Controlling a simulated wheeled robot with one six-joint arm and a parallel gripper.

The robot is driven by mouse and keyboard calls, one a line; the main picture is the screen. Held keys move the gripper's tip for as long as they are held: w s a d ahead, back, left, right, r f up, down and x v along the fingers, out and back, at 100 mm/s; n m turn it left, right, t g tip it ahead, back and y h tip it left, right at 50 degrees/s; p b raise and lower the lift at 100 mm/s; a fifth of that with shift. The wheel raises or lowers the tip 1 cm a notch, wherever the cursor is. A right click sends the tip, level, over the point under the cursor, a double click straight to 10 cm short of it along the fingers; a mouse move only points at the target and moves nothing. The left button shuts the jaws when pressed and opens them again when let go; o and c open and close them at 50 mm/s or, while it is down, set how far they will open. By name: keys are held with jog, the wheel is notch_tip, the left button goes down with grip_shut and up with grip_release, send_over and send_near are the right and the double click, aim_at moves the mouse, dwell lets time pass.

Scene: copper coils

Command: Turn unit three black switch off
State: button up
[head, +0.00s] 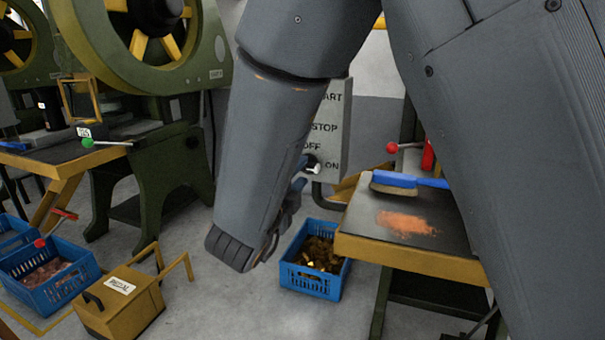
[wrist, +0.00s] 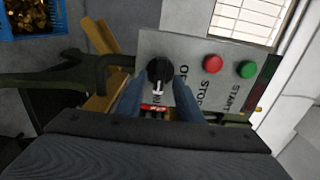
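The grey control box (wrist: 211,50) fills the upper middle of the wrist view, with START, STOP, OFF and ON lettering. Its black switch (wrist: 158,70) is a round knob with a white-marked pointer aimed down in that view, toward ON. My gripper (wrist: 159,82) is open, with one blue finger on each side of the knob; I cannot tell whether either touches it. In the head view the switch (head: 312,166) shows beside my arm, its white mark pointing right toward ON. My gripper (head: 296,184) is mostly hidden behind my arm there.
The box also has a red button (wrist: 213,63) and a green button (wrist: 247,69). In the head view, a workbench (head: 430,262) with a blue brush (head: 400,181) stands right, and a blue crate (head: 309,281) of scrap sits below. Grey floor is open at front.

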aim_at(307, 166)
jog(key=shift+x, duration=1.2)
grip_shut()
